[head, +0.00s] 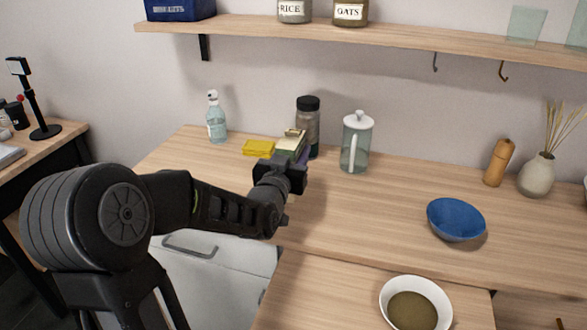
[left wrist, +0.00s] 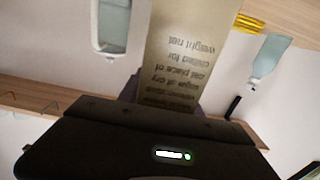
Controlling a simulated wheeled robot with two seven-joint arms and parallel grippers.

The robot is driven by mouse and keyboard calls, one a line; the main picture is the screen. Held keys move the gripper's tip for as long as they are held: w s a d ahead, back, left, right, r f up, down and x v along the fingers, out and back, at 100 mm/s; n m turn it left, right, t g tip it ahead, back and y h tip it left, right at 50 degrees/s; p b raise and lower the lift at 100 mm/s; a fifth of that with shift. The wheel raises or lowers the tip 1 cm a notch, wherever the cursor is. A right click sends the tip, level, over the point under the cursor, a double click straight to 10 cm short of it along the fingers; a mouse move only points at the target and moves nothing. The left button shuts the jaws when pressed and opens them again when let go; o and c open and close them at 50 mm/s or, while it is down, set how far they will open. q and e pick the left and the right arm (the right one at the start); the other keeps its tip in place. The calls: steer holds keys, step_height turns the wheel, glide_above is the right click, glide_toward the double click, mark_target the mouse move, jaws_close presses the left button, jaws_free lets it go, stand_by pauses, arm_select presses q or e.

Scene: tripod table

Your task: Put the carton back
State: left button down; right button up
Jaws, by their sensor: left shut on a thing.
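The carton (head: 292,143) is a small pale beige box in my left gripper (head: 286,168), held over the back left part of the counter. In the left wrist view the carton (left wrist: 185,55) shows a beige face with dark printed text, upside down in the picture. The black gripper body covers its near end. The gripper is shut on it. In the head view, most of the carton is hidden by the gripper, and I cannot tell whether it touches the counter. My right gripper is in neither view.
Near the carton stand a dark-lidded jar (head: 308,118), a glass pitcher (head: 356,145), a yellow sponge (head: 258,148) and a spray bottle (head: 216,122). A shelf (head: 390,42) with jars runs above. A blue bowl (head: 455,219) sits right; the counter's middle (head: 370,205) is clear.

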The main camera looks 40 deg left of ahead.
arm_select(q)
steer(key=shift+f, duration=1.85)
steer(key=shift+f+b, duration=0.15)
steer(key=shift+b, duration=0.2)
steer(key=c, duration=0.8)
jaws_free()
